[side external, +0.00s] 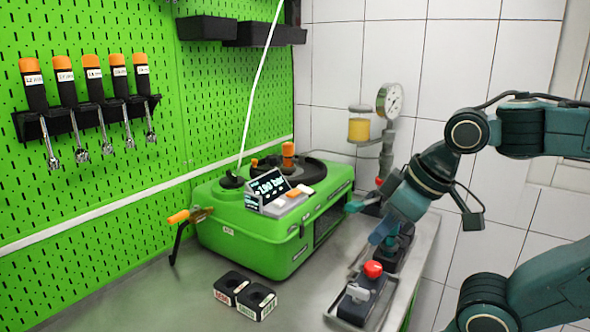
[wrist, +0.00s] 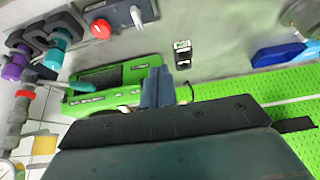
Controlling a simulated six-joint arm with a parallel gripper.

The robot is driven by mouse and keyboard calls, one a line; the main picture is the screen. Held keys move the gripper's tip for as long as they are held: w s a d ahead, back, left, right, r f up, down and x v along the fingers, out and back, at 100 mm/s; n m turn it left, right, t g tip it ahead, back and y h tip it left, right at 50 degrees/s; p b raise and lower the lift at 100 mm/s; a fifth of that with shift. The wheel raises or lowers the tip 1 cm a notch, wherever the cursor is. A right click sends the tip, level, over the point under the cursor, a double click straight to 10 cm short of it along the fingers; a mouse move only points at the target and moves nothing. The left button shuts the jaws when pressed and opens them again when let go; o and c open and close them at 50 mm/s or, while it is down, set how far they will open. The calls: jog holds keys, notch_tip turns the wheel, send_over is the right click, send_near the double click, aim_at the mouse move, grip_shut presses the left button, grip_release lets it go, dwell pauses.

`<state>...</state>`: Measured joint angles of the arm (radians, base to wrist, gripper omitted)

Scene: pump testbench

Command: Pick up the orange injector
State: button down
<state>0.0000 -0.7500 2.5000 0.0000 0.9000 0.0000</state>
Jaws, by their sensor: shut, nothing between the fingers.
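The orange injector (side external: 288,153) stands upright on top of the green test bench (side external: 235,226), by the dark round plate. It is small in the side view, and I cannot make it out in the wrist view. My gripper (side external: 380,234) points down to the right of the bench, above the front area with the controls, well apart from the injector. Its blue fingers also show in the wrist view (wrist: 158,88), pressed together and empty. The wrist housing hides the lower part of that view.
A black two-hole holder (side external: 243,294) lies in front of the bench. An orange-handled lever (side external: 178,217) sticks out left. A red button box (side external: 366,285) stands at the front right. A gauge stand (side external: 388,125) rises behind. The metal table is clear at front left.

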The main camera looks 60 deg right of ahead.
jog(key=c, duration=0.7)
grip_release()
jog(key=w+d+r, duration=0.3)
jog(key=w+r, duration=0.3)
jog(key=w, duration=0.4)
jog(key=w+d+r, duration=0.3)
jog(key=w+r, duration=0.4)
jog(key=w, duration=0.3)
jog(key=shift+g, duration=0.6)
jog(key=w+d+f, duration=0.1)
jog(key=w+d, duration=0.2)
jog(key=d, duration=0.3)
jog(key=w+d, duration=0.4)
jog(key=d, duration=0.3)
jog(key=w+d+f, duration=0.1)
jog(key=w+d, duration=0.3)
jog(key=d, duration=0.3)
jog(key=shift+d+f, duration=0.1)
jog(key=shift+f, duration=0.2)
